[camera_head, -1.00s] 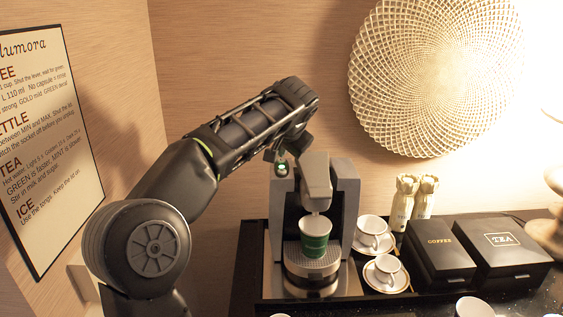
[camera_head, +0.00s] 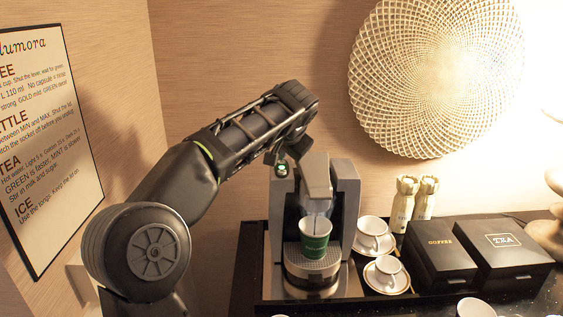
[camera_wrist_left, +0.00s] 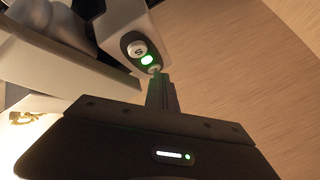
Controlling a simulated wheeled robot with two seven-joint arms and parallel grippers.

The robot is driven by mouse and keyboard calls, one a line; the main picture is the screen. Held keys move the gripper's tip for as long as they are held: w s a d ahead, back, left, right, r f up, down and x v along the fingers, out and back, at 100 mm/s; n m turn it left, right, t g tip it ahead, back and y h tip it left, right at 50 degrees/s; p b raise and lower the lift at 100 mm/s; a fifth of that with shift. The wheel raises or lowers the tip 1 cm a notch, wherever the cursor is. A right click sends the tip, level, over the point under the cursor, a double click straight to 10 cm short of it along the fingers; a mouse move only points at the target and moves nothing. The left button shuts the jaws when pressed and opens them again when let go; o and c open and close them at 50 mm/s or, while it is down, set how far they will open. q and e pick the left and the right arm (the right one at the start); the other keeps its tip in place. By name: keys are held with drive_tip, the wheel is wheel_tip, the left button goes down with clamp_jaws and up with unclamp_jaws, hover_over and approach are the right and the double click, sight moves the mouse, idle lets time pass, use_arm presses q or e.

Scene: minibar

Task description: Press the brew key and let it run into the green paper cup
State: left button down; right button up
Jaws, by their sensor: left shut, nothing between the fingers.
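The coffee machine (camera_head: 346,195) stands on a black tray, with its spout above the green paper cup (camera_head: 315,245). The cup stands upright on the drip grate. A thin bluish streak shows between spout and cup. My left gripper (camera_wrist_left: 157,78) is shut and empty, with its tip at the lower key on the machine's side panel (camera_wrist_left: 133,40). The panel has a key marked S (camera_wrist_left: 137,49) and a green-lit spot (camera_wrist_left: 147,60). Whether the tip touches the key is hard to tell. In the head view the left gripper (camera_head: 276,152) is beside the machine's upper left. My right gripper is not in view.
White cups on saucers (camera_head: 373,237) stand right of the machine. Beyond them are a black coffee box (camera_head: 440,240), a tea box (camera_head: 503,240) and two pale wrapped items (camera_head: 405,202). A framed sign (camera_head: 45,150) hangs at left.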

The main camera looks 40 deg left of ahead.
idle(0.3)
use_arm(q)
drive_tip(key=shift+r+p, duration=0.75)
wheel_tip(320, 180, up, 5)
drive_tip(key=p, duration=0.4)
drive_tip(key=shift+p, duration=0.3)
idle(0.6)
